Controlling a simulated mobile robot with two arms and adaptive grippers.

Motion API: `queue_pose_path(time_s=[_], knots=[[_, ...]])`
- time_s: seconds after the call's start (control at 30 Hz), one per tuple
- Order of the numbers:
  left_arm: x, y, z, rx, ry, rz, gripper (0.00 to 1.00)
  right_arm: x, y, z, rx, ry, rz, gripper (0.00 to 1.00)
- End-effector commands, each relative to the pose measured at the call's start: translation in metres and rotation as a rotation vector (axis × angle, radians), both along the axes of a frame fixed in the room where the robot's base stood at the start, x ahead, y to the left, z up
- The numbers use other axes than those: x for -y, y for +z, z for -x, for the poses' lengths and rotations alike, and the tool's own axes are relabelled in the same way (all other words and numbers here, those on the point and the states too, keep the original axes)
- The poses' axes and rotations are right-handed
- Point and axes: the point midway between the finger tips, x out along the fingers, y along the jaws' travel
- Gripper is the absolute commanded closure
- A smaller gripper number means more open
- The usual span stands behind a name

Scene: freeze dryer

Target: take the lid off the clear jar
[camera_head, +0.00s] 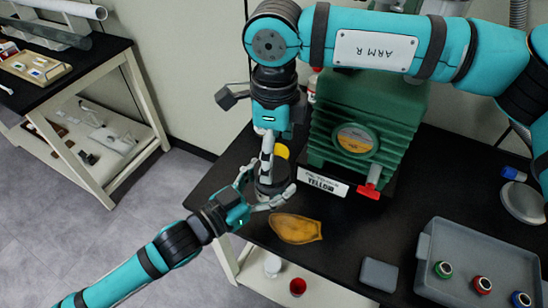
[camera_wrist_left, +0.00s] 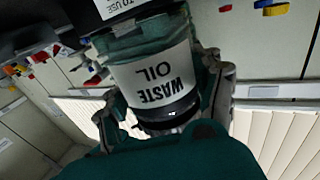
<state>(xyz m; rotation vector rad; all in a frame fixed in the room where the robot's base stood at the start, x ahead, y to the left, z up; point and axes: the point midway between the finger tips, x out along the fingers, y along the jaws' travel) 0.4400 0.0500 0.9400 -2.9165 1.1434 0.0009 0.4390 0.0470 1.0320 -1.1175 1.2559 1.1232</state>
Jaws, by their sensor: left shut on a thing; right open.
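The jar (camera_head: 272,187) stands near the left edge of the black table in the head view, largely hidden by both grippers. In the left wrist view the jar (camera_wrist_left: 150,72) looks greenish and clear, with a white label reading WASTE OIL upside down and a dark band (camera_wrist_left: 170,118), perhaps its lid, at the picture's lower end. My left gripper (camera_head: 268,189) is shut on the jar, with fingers on both sides of it. My right gripper (camera_head: 266,160) points down from above, open, directly over the jar's top. Whether it touches the lid is not clear.
A brown patch (camera_head: 296,228) lies near the front edge. A grey box (camera_head: 379,275) and grey tray (camera_head: 431,236) with coloured-capped vials are farther right.

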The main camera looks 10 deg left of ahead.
Motion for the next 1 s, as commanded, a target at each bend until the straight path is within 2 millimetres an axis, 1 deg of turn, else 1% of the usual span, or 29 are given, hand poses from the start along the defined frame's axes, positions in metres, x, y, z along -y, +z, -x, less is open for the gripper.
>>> queue_pose_path(time_s=[0.07,0.17,0.27,0.37,0.8,0.9,1.0], knots=[[0.000,0.000,0.000,0.001,0.000,0.001,1.00,0.000,0.003,0.000,-0.001,-0.009,0.001,0.15],[0.000,0.000,0.000,0.001,0.000,0.001,1.00,0.000,0.004,0.000,-0.001,-0.070,0.001,0.15],[0.000,0.000,0.000,0.001,0.000,0.001,1.00,0.000,0.006,0.000,-0.001,-0.217,0.000,0.15],[0.000,0.000,0.000,0.001,0.000,0.001,1.00,0.000,0.010,-0.001,-0.001,-0.442,0.000,0.15],[0.000,0.000,0.000,0.001,0.000,0.001,1.00,-0.002,0.029,-0.001,-0.009,-1.605,-0.003,0.15],[0.000,0.000,0.000,0.001,0.000,0.001,1.00,-0.003,0.032,0.000,-0.011,-1.825,-0.003,0.15],[0.000,0.000,0.000,0.001,0.000,0.001,1.00,-0.003,0.035,0.000,-0.011,-1.997,-0.004,0.15]])
